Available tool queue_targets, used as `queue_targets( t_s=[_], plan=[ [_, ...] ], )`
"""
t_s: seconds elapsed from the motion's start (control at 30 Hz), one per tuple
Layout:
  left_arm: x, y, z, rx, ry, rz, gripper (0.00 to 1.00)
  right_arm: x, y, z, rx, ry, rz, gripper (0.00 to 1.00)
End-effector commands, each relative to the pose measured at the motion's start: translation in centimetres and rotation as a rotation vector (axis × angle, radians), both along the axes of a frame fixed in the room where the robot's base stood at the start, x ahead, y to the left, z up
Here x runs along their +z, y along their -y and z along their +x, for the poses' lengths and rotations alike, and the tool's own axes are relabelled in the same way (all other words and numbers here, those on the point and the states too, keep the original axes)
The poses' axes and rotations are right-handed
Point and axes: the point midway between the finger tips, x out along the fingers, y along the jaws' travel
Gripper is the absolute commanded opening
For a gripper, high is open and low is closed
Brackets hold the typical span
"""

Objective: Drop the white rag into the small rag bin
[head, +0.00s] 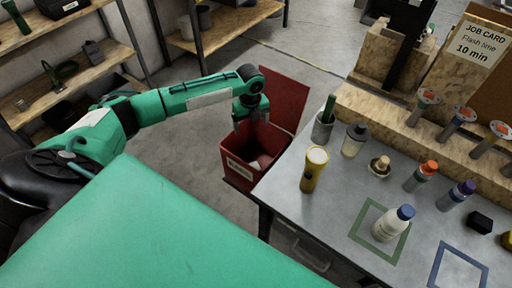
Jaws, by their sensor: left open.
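The small red rag bin (243,178) stands beside the left end of the workbench, with its red lid (283,92) raised at the back and a pale label on its front. My left gripper (251,122) is open and hangs over the bin's back left rim, pointing down. I see nothing held between its fingers. A pale, whitish patch (261,161) shows inside the bin; it looks like cloth, but it is too small to be sure it is the white rag. My right gripper is not in view.
Shelves (75,70) stand at the left and back. Concrete floor (330,45) is clear behind the bin.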

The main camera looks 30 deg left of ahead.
Motion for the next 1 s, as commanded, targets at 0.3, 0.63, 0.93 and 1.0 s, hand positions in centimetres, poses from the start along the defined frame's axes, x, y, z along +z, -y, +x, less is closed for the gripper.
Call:
queue_targets(
  t_s=[0.3, 0.63, 0.93, 1.0],
  plan=[
    [7.1, 0.0, 0.1, -0.002, 0.006, 0.0, 0.86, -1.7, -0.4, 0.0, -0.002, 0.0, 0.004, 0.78],
    [11.7, 0.0, 0.0, -0.001, 0.001, 0.0, 0.86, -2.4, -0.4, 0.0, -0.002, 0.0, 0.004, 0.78],
    [12.2, 0.0, 0.0, -0.001, 0.001, -0.001, 0.86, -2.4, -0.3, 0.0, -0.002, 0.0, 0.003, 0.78],
    [12.2, 0.0, 0.0, -0.001, 0.001, -0.001, 0.86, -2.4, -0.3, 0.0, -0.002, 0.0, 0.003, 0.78]
  ],
)
